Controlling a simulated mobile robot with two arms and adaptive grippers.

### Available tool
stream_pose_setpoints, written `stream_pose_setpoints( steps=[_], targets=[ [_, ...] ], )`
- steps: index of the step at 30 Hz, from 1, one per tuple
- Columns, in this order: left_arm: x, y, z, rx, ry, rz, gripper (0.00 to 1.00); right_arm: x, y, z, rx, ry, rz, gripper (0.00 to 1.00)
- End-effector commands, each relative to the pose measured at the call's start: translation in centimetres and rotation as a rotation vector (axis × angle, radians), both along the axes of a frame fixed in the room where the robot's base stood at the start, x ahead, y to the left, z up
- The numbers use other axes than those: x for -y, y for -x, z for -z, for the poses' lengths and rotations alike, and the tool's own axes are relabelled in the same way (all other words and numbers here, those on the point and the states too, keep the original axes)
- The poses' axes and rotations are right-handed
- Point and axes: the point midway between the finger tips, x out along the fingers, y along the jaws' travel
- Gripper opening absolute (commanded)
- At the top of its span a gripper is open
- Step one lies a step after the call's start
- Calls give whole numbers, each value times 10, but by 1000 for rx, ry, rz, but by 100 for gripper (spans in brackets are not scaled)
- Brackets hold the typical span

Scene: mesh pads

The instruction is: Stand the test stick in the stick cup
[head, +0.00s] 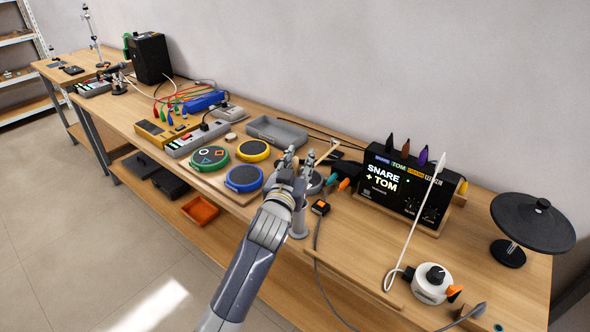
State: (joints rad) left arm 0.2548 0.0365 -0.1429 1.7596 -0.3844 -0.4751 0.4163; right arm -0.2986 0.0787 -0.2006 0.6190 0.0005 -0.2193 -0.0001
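My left gripper (299,157) is over the front part of the bench, near the middle of the head view. Its two fingertips stand apart and nothing shows between them. A thin tan stick (328,152), which looks like the test stick, shows just right of the fingers. Its lower end is hidden behind the gripper, and I cannot tell whether they touch. A pale grey upright cylinder (299,223) shows below the wrist, partly hidden; I cannot tell whether it is the stick cup. My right gripper is not in view.
Round pads, green (210,157), yellow (253,150) and blue (244,178), lie left of the gripper. A grey tray (277,131) is behind. A black display box (408,188), white round device (432,284) and black disc (532,221) stand to the right. A cable crosses the front edge.

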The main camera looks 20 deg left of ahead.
Motion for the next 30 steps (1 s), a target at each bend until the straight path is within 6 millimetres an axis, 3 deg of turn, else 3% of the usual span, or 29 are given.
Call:
stream_pose_setpoints(
  steps=[18, 24, 30],
  targets=[
    [5, 101, 1, -2, 2, 1, 32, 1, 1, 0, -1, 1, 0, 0],
    [5, 115, 1, -1, 0, 0, 32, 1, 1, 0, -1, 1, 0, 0],
    [5, 117, 0, 0, 0, 0, 32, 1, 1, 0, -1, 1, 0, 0]
  ],
)
